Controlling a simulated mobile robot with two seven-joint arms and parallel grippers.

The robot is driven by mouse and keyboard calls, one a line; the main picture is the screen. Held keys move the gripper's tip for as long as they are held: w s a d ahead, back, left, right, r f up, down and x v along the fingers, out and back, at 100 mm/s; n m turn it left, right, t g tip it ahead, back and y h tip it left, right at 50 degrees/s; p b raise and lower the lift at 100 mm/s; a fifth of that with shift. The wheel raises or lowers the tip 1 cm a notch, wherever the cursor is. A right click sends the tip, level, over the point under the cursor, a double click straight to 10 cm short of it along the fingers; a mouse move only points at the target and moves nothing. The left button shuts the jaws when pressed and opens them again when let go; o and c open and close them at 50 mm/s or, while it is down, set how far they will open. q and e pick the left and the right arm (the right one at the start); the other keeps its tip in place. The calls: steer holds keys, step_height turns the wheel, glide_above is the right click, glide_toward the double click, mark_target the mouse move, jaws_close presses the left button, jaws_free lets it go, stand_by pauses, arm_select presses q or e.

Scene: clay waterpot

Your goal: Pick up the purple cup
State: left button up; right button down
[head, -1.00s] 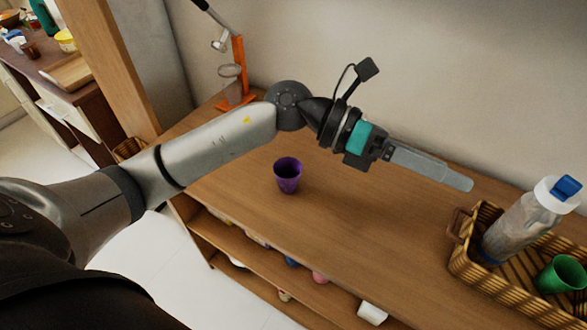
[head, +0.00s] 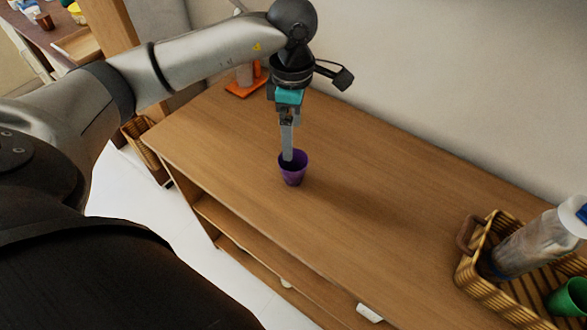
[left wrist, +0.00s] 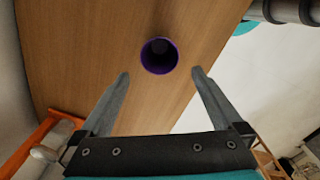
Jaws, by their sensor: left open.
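The purple cup (head: 293,174) stands upright on the wooden table, its dark mouth facing up. My left gripper (head: 288,155) points down over it in the head view, and its finger covers part of the cup's rim there. In the left wrist view the gripper (left wrist: 160,75) is open, with the fingers spread wide. The cup (left wrist: 160,56) shows just beyond the fingertips, centred between them, with nothing held. I cannot tell whether a finger touches the cup. My right gripper is in neither view.
A wicker basket (head: 464,273) at the right of the table holds a clear bottle (head: 535,243) and a green cup (head: 572,297). An orange stand (head: 246,87) is at the far left end by the wall. The table (head: 370,200) between cup and basket is clear.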

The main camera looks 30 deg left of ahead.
mark_target(293, 162)
arm_select(q)
step_height(293, 162, down, 10)
steer(key=c, duration=1.2)
steer(key=shift+c, duration=0.2)
steer(key=shift+r, duration=0.15)
